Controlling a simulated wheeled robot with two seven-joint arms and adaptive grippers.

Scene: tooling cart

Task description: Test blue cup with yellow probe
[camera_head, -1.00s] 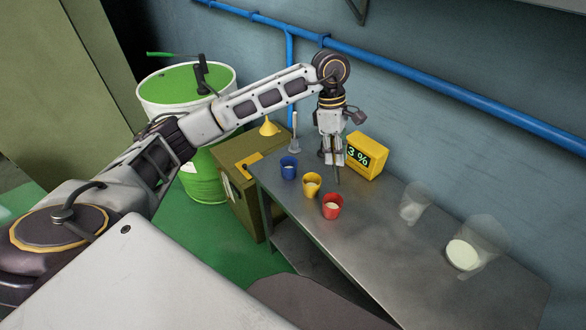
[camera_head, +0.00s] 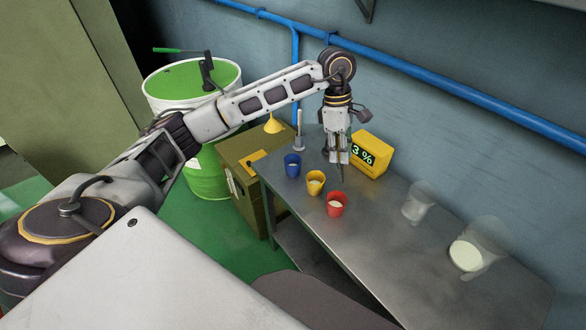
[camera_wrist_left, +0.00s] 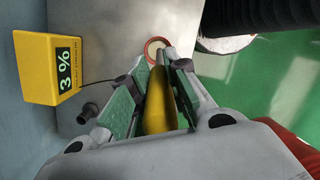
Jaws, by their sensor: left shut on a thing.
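My left gripper (camera_head: 340,157) is shut on the yellow probe, whose yellow handle (camera_wrist_left: 158,108) shows between the fingers in the left wrist view. In the head view the probe's thin dark tip points down, above the table, between the red cup and the meter. The blue cup (camera_head: 292,166) stands upright on the table, left of the gripper. The yellow meter (camera_head: 369,154) stands just right of the gripper and reads 3 %; it also shows in the left wrist view (camera_wrist_left: 40,68), with a dark cable toward the probe. My right gripper is not in view.
A yellow cup (camera_head: 316,183) and a red cup (camera_head: 337,204) with pale contents stand in a row with the blue cup. Two clear containers (camera_head: 418,201) (camera_head: 477,245) stand farther right on the metal table (camera_head: 400,260). A wall and blue pipe (camera_head: 430,80) lie behind.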

